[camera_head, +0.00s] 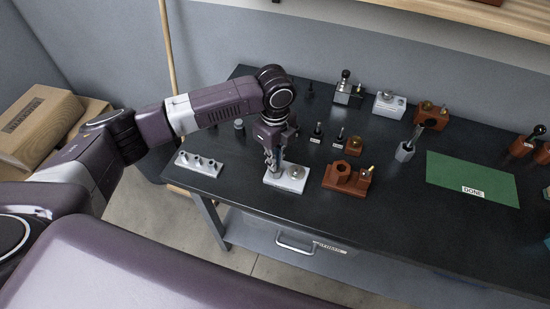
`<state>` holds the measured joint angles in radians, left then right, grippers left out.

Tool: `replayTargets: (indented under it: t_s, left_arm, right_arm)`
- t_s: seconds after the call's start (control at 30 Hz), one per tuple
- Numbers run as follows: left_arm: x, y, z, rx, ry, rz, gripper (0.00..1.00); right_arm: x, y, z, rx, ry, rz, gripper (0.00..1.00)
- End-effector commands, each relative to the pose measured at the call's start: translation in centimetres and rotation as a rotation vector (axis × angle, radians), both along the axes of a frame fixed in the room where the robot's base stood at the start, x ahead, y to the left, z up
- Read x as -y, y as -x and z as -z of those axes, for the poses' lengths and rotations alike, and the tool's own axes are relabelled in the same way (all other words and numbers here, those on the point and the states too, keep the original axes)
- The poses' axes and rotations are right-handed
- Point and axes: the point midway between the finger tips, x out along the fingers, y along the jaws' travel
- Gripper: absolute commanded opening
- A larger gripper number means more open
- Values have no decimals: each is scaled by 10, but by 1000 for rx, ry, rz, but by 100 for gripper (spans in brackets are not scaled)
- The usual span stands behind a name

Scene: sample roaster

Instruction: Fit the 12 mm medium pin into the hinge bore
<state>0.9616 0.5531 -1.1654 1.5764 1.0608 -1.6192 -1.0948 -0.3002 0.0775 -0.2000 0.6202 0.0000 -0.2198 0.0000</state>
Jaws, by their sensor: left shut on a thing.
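My left gripper (273,160) points down at the near edge of the black bench, shut on a small slim thing, probably a pin, mostly hidden by the fingers. It is directly over the left part of a light grey block (287,184) with a round silver part on its right side. I cannot tell whether the held thing touches the block or enters a bore. A red-brown block (345,187) with a round opening stands just right of the grey block. My right gripper is not in view.
Behind are small dark plungers (318,130), a small brown block (353,146) and several fixtures, including a white one (388,106). A grey hexagonal holder (404,152) stands near a green mat (450,167) labelled DONE. The bench front right of the brown block is clear.

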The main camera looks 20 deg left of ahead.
Motion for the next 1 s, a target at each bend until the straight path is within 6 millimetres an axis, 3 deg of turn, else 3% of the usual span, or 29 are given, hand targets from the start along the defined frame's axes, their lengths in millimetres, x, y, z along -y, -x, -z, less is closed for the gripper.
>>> replayTargets:
  t_s: [0.3, 0.33, 0.5, 0.83, 1.0]
  left_arm:
    - [0, 0, 3, 0, 0, 0, 0]
    - [0, 0, 2, 0, 0, 1, 10]
    - [0, 0, 2, 0, 0, 0, 25]
    - [0, -1, -2, 2, 0, 0, 25]
    - [0, -1, -27, 5, 1, 2, 25]
  right_arm:
    - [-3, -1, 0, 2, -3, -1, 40]
    - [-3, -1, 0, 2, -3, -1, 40]
    - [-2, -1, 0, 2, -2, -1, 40]
    - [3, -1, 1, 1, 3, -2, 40]
    - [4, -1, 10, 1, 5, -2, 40]
